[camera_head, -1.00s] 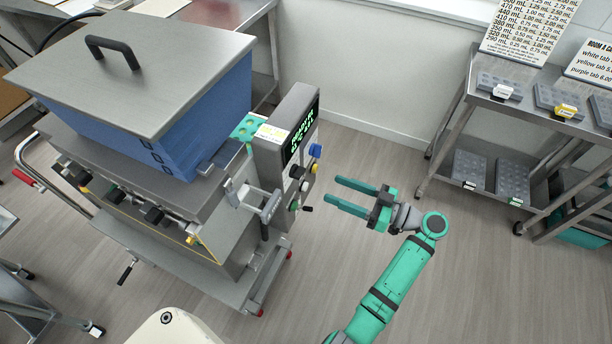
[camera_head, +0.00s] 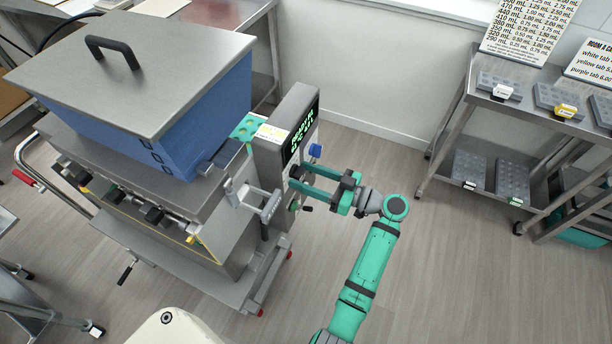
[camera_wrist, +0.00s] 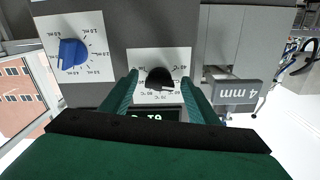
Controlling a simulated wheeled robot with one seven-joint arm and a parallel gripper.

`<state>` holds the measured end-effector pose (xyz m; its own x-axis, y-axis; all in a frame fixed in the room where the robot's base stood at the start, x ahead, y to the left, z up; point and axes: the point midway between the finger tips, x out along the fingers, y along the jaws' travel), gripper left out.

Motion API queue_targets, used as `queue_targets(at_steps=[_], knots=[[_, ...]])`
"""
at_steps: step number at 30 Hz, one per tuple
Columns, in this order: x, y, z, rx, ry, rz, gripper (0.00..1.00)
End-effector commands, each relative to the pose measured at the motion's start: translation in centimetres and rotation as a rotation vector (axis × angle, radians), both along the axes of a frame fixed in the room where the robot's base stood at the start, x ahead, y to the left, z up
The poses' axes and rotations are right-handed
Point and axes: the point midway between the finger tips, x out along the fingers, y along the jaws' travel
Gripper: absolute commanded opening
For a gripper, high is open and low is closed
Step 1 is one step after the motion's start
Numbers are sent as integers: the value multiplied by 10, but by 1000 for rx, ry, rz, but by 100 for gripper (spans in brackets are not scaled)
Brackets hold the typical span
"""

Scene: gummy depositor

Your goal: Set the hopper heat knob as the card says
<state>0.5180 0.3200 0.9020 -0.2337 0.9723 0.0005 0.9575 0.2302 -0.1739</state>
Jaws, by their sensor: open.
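My gripper (camera_head: 296,178) is open at the depositor's control panel. In the wrist view, my gripper (camera_wrist: 160,82) has one finger on each side of a black knob (camera_wrist: 160,77) on a white dial plate. Whether the fingers touch it is not clear. A blue knob (camera_wrist: 72,52) on another scale plate sits to the left; it also shows in the head view (camera_head: 315,150).
The depositor's blue hopper (camera_head: 200,110) with a grey lid fills the left. A shelf cart (camera_head: 480,115) with mold trays stands right. Floor between is clear.

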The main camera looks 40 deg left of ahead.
Motion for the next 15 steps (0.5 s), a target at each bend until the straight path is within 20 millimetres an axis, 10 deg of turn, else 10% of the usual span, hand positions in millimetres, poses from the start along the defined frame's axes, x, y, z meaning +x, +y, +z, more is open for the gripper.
queue_targets(at_steps=[7, 12, 15], knots=[[0, 1, 0, 0, 0, 0, 55], [0, 0, 0, 0, 0, 0, 14], [0, 0, 0, 0, 0, 0, 13]])
